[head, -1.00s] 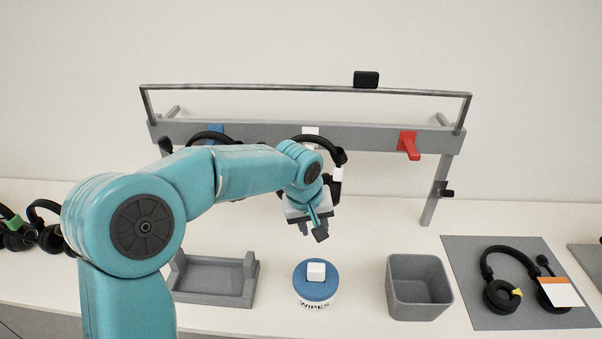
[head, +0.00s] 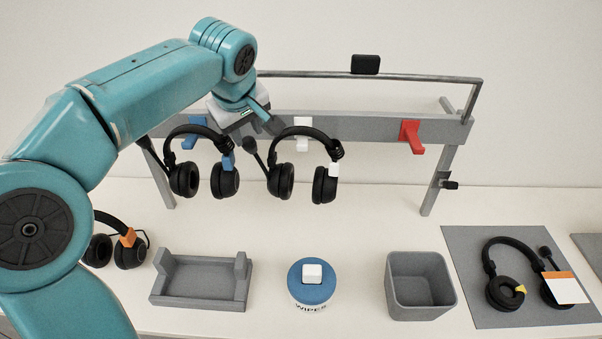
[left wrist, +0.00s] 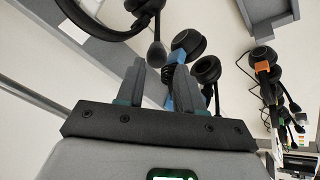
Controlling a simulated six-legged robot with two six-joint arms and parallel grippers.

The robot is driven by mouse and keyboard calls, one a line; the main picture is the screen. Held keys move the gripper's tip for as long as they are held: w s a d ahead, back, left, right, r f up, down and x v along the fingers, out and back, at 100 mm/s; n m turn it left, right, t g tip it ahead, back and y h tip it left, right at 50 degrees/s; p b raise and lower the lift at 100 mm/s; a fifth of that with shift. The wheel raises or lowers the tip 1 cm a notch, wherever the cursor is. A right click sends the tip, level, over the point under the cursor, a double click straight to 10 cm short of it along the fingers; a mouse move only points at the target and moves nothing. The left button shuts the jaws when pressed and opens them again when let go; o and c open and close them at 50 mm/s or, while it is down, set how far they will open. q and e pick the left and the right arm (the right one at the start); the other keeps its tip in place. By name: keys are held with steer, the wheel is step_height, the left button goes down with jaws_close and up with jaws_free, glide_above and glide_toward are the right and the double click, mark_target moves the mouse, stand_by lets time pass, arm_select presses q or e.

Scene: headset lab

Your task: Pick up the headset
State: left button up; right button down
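A black headset with a blue tag (head: 183,180) hangs from the blue hook on the grey rack. A black headset with a white tag (head: 282,181) hangs from the white hook. A headset with a yellow tag (head: 506,292) lies on the grey mat at right, and an orange-tagged headset (head: 130,254) is at the far left. My left gripper (head: 267,122) is by the rack bar, between the two hanging headsets. In the left wrist view its fingers (left wrist: 160,70) are apart with nothing clamped; a boom microphone (left wrist: 157,54) shows beyond them. My right gripper is out of view.
The grey rack (head: 370,131) has an empty red hook (head: 411,135). Below stand a grey cradle (head: 200,283), a wipes tub (head: 313,290) with a white block on it, and an empty grey bin (head: 420,290). A card (head: 565,288) overlaps the yellow-tagged headset.

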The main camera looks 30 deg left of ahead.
mark_target(254, 153)
arm_select(q)
steer(key=x, duration=0.5)
steer(key=shift+w+a+f, duration=0.2)
steer(key=shift+w+f, duration=0.05)
steer(key=shift+f, duration=0.45)
steer(key=p+x, duration=0.2)
steer(key=x, duration=0.3)
steer(key=shift+w+a, duration=0.1)
steer(key=shift+w, duration=0.15)
steer(key=shift+s, duration=0.15)
jaws_close()
